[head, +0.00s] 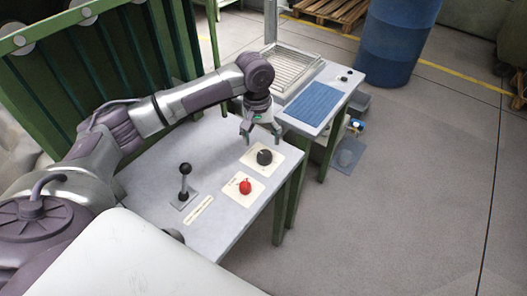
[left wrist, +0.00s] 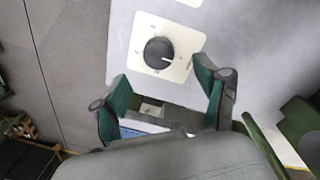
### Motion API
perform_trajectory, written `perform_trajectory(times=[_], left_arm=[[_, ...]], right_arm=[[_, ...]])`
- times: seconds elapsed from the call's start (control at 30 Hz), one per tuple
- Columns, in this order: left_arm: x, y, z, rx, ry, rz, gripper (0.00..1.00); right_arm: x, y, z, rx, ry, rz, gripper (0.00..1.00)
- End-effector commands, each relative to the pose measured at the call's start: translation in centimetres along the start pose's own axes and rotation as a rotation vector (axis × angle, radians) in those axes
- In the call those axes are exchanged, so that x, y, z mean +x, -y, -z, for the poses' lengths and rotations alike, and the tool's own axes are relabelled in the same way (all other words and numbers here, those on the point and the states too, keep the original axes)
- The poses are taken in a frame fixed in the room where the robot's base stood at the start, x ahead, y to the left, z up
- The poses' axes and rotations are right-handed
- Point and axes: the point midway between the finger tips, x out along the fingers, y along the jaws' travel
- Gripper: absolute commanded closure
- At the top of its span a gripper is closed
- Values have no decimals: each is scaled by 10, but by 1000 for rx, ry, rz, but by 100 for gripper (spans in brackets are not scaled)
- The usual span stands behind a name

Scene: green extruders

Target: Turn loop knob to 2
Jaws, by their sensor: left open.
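A round black knob (head: 265,157) sits on a square cream dial plate on the grey table top. In the left wrist view the same black knob (left wrist: 158,51) shows a pale pointer mark toward the right of the picture; the printed marks around it are too small to read. My left gripper (head: 262,136) is open and empty above and just behind the knob. In the left wrist view the two green fingers of my left gripper (left wrist: 160,72) are spread apart, with the knob beyond their tips. They appear clear of it. My right gripper is not in view.
A red knob (head: 245,187) on its own plate stands nearer me. A black-ball lever (head: 185,178) stands to its left. Behind is a second table with a blue panel (head: 318,106) and a metal grid tray (head: 284,72). A blue barrel (head: 398,40) stands farther back.

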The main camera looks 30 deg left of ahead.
Motion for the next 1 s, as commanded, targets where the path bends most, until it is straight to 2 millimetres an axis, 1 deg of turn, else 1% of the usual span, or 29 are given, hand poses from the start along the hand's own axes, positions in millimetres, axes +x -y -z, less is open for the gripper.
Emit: perform_trajectory(times=[0.03, 0.1, 0.23, 0.33, 0.47, 0.77, 1.0], left_arm=[[12, 0, -1, 0, 3, 1, 27], [26, 0, -1, 0, 3, 1, 27], [47, -1, -1, 1, 1, -1, 27], [58, -1, -1, 2, 1, -1, 27], [66, 0, 0, 2, 0, -1, 27], [68, -1, 0, 3, -1, -2, 27], [68, -1, 0, 3, -1, -2, 67]], right_arm=[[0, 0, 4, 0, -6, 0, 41], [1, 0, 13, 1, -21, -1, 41], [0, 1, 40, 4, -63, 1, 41], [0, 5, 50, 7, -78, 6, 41], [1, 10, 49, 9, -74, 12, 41], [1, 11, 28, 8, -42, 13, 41], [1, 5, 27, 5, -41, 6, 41]])
